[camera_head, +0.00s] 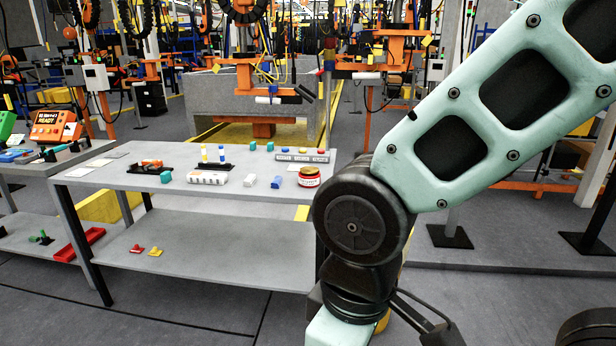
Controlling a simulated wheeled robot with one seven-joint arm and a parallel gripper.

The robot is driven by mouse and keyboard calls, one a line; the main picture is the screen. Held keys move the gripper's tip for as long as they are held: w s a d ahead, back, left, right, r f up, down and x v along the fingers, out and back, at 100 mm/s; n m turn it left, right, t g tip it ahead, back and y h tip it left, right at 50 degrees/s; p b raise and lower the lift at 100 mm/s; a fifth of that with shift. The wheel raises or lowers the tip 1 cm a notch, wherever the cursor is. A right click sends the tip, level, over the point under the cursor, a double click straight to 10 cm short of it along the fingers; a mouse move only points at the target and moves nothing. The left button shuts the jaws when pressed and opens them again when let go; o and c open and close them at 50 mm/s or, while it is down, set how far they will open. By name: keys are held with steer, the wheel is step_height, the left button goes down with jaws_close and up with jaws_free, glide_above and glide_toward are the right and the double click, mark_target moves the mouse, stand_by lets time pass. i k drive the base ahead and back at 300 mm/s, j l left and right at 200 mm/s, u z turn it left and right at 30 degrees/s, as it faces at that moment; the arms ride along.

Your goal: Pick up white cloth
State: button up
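I cannot pick out a white cloth for certain. Three thin, flat, pale sheets lie at the left end of the grey table: a whitish near sheet (78,172), a middle sheet (99,162) and a far sheet (117,154). They are too small to tell whether any is cloth. My arm crosses the right side of the picture, well to the right of these sheets, and runs out at the bottom edge. My gripper is not clearly visible, and my arm hides the table's right end.
The grey table (230,228) has a lower shelf and carries a white package (206,177), a red-labelled jar (309,177), a button box (301,155) and small blocks. A second table (30,168) stands at left. Orange machinery stands behind. The floor in front is clear.

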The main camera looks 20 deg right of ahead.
mark_target(249, 182)
steer(key=i+j, duration=0.2)
steer(key=i, duration=0.55)
steer(key=i+j+u, duration=0.1)
steer(key=i, duration=0.6)
steer(key=i+j, duration=0.25)
steer(key=i, duration=0.5)
